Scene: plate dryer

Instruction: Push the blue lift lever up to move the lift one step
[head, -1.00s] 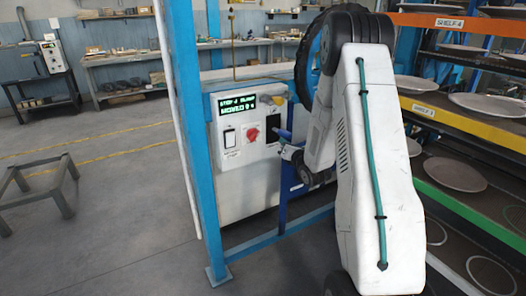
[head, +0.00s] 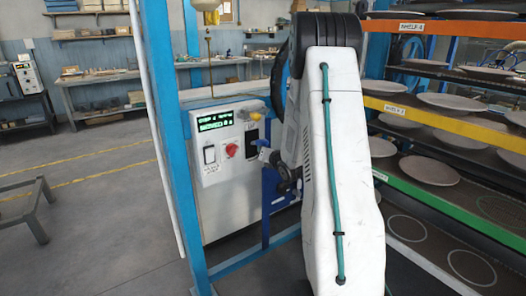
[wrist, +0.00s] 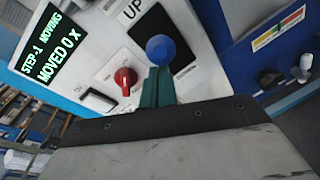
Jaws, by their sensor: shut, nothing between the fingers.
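The blue lift lever (wrist: 161,47) shows as a round blue knob in front of a black slot on the white control panel (wrist: 105,45), marked UP at one end. My gripper (wrist: 157,84) is shut and empty, with its green fingers just below the knob; tips and knob meet in the picture, but I cannot tell whether they touch. The display (wrist: 48,47) reads "STEP-1 MOVING" and "MOVED 0 x". In the head view, the panel (head: 207,168) stands left of my arm; the gripper (head: 262,152) is small at the slot, and the blue knob is not clear.
A red knob (wrist: 125,77) and a black switch (wrist: 96,99) sit beside the slot. A blue post (head: 168,150) stands left of the panel. Racks with plates (head: 430,170) stand close on the right. Open floor (head: 95,220) lies to the left.

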